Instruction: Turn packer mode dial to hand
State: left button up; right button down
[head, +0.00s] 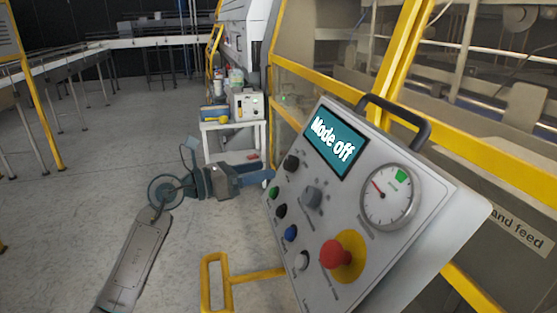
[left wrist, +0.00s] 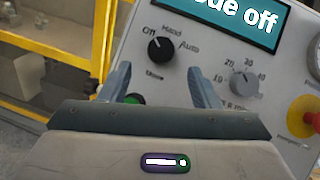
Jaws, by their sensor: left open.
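The mode dial is a black knob (head: 291,162) at the upper left of the grey sloped control panel (head: 375,145). In the left wrist view the knob (left wrist: 161,50) has Off, Hand and Auto around it, and its white mark points toward Off. The panel screen (head: 333,141) reads "Mode off". My left gripper (head: 268,174) is open and empty, just left of the panel. In the left wrist view its fingers (left wrist: 158,82) stand apart, below the knob on either side, and do not touch it. My right gripper is not in view.
A grey knob (head: 312,197), several push buttons, a red emergency stop (head: 335,254) on yellow and a round gauge (head: 390,196) share the panel. A green button (left wrist: 135,99) shows between the fingers. A yellow guard frame stands behind. The floor (head: 95,200) at left is clear.

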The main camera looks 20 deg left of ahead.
aim_at(286, 165)
pick_arm(q)
jog(key=x, duration=0.1)
jog(key=p+x, duration=0.1)
jog(key=x, duration=0.1)
jog(key=shift+w+d+r+p, duration=0.1)
jog(key=shift+d+r+p, duration=0.1)
jog(key=shift+d+p, duration=0.1)
jog(key=shift+p+x, duration=0.35)
jog(key=shift+x, duration=0.5)
jog(key=shift+w+f, duration=0.15)
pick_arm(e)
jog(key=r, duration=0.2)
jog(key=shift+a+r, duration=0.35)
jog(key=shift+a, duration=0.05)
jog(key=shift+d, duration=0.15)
pick_arm(q)
jog(key=c, duration=1)
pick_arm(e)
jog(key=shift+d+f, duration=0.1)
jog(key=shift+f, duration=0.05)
